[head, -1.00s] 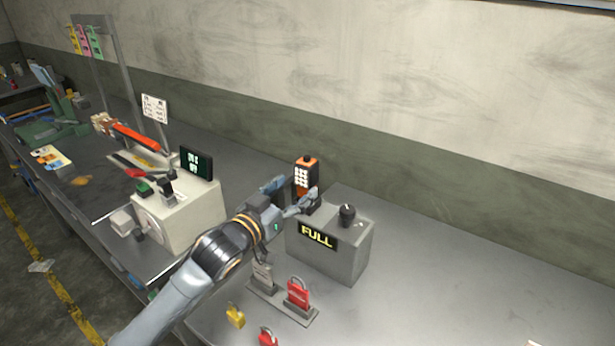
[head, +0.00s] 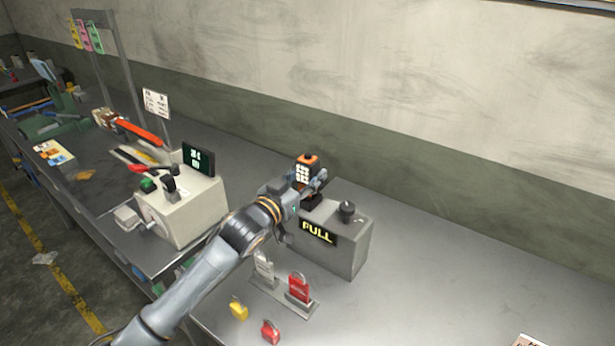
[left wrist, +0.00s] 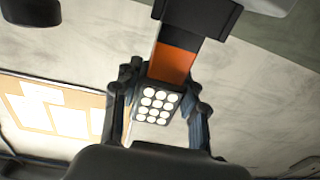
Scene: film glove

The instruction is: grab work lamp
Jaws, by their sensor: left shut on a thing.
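The work lamp (head: 305,170) is a small orange and black block with a panel of round white LEDs. In the left wrist view the lamp's LED panel (left wrist: 156,104) and orange body lie between the two fingers (left wrist: 158,112). I cannot tell whether the lamp's base still touches the box. My right gripper is not in view.
A pale machine with a small screen (head: 198,160) stands to the left of my arm. Padlocks on a stand (head: 299,287) and loose padlocks (head: 270,331) lie in front of the box. The bench on the right is mostly clear.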

